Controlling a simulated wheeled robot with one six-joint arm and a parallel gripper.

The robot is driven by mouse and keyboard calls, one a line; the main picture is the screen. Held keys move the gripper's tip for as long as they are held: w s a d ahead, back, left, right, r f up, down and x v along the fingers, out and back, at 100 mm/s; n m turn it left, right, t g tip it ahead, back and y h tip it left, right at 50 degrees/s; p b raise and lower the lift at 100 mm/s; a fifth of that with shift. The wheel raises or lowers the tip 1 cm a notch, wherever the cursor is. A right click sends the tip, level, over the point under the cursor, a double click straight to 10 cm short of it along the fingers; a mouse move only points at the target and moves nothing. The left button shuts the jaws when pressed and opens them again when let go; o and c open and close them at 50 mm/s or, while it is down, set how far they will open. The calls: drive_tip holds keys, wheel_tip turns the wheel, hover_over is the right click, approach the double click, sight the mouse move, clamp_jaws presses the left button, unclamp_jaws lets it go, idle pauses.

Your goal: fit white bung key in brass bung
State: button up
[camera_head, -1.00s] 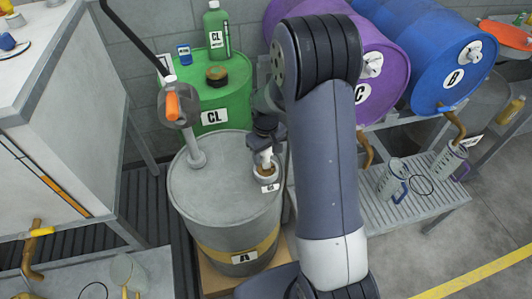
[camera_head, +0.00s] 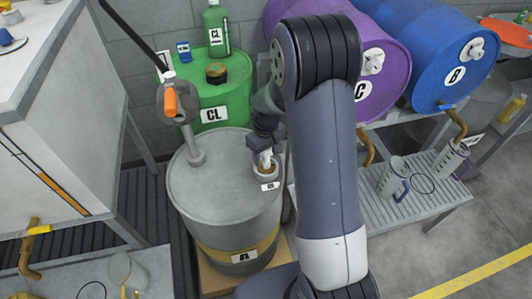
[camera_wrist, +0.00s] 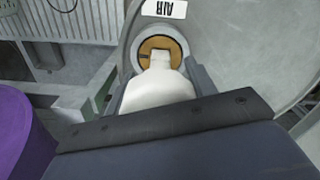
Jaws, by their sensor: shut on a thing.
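The white bung key (camera_wrist: 158,88) is held between the two fingers of my gripper (camera_wrist: 160,98), which is shut on it. The key also shows in the head view (camera_head: 265,157), under my gripper (camera_head: 266,146). The brass bung (camera_wrist: 150,46) sits inside a pale round collar on top of the grey drum A (camera_head: 215,192), near its right side. In the wrist view the narrow tip of the key overlaps the middle of the bung, along its slot. I cannot tell how deep the tip sits, or if it touches.
An AIR label (camera_wrist: 164,8) lies beside the collar. A hand pump with an orange part (camera_head: 170,102) stands on the drum's left. The green CL drum (camera_head: 215,95) is behind; purple C (camera_head: 385,85) and blue B (camera_head: 440,70) drums lie at right. The drum top's middle is clear.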

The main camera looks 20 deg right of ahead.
drive_tip(key=shift+f+b, duration=0.9)
drive_tip(key=shift+f, duration=0.25)
drive_tip(key=o, duration=1.1)
wheel_tip(320, 180, up, 11)
drive_tip(key=shift+f, duration=0.1)
drive_tip(key=shift+f, duration=0.1)
wheel_tip(320, 180, down, 11)
drive_tip(key=shift+r, duration=0.2)
drive_tip(key=shift+r+p, duration=0.5)
drive_tip(key=shift+r, duration=0.1)
drive_tip(key=shift+f, duration=0.1)
